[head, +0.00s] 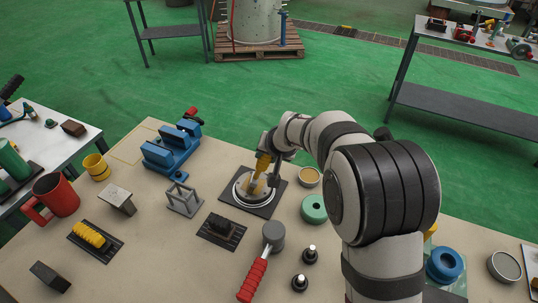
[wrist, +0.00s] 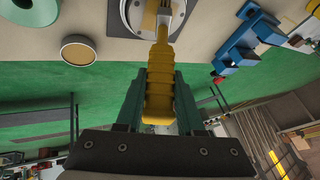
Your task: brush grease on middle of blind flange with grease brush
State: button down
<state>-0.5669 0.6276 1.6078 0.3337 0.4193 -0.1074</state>
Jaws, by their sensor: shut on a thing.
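The blind flange (head: 242,194) is a round silver-grey disc on a dark square mat (head: 270,209) near the middle of the bench. It also shows at the top edge of the wrist view (wrist: 137,14). My gripper (head: 270,154) is over the flange, and its fingers (wrist: 158,98) are shut on the yellow handle of the grease brush (head: 262,163). In the wrist view the brush (wrist: 160,72) points away from the jaws, with its pale head over the flange's middle area. I cannot tell whether the bristles touch it. A round tin with tan contents (head: 309,177) stands right of the flange.
A blue vise (head: 172,150) stands at the back left, and a grey metal frame (head: 184,200) is left of the flange. A green ring (head: 314,208) sits to the right. A red-handled mallet (head: 258,272) and dark knobs (head: 309,255) lie in front.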

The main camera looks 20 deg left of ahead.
jog(key=shift+d, duration=0.1)
jog(key=shift+w+d, duration=0.15)
jog(key=shift+d, duration=0.3)
jog(key=shift+w+d, duration=0.2)
jog(key=shift+d, duration=0.35)
jog(key=shift+w+d, duration=0.15)
jog(key=shift+d, duration=0.4)
